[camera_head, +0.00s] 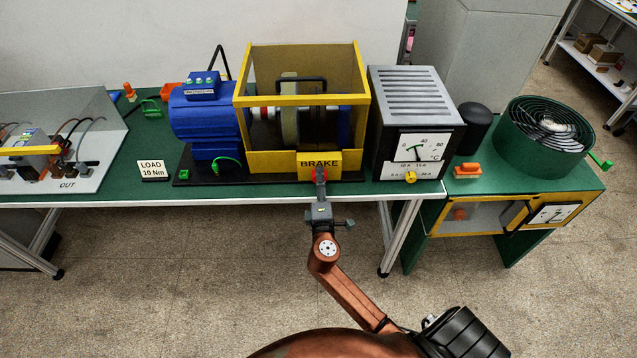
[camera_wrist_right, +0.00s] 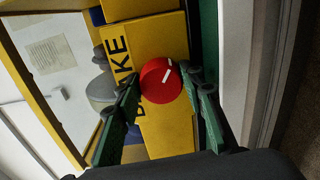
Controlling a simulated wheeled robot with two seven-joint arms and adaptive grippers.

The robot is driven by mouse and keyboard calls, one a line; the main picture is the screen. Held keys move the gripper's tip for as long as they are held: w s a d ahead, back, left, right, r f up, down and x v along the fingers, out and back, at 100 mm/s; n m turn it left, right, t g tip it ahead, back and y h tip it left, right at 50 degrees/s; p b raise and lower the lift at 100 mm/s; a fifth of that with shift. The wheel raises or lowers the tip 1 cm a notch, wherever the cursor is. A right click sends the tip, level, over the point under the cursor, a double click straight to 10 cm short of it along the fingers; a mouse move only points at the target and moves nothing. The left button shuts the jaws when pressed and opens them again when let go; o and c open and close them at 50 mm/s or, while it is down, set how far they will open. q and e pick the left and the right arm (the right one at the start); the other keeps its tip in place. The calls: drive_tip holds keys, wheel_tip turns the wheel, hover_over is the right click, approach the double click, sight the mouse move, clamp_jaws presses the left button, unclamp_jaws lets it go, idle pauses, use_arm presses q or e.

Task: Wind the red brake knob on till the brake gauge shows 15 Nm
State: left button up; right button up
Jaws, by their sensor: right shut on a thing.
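The red brake knob (camera_head: 316,171) is on the yellow front panel below the word BRAKE. In the wrist view the knob (camera_wrist_right: 158,84) is a round red disc with a white line pointing to the upper right. My right gripper (camera_head: 319,178) reaches the panel from the front. Its green fingers (camera_wrist_right: 163,85) are on either side of the knob and shut on it. I cannot make out a brake gauge with a Nm scale. My left gripper is not in view.
The yellow-framed brake housing (camera_head: 260,165) stands beside a blue motor (camera_head: 205,125). A white LOAD card (camera_head: 153,170) is left; its number is hard to read. A °C meter box (camera_head: 415,85) stands right. The bench edge (camera_head: 110,199) runs below the panel.

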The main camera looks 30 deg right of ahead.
drive_tip(key=shift+a+f+m+b, duration=0.1)
drive_tip(key=shift+m+b, duration=0.45)
drive_tip(key=shift+m, duration=0.35)
drive_tip(key=o, duration=1.2)
drive_tip(key=shift+c, duration=0.2)
drive_tip(key=shift+s+a+f, duration=0.1)
drive_tip(key=shift+s+a, duration=0.15)
drive_tip(key=shift+s, duration=0.25)
drive_tip(key=v, duration=0.7)
drive_tip(key=shift+r, duration=0.25)
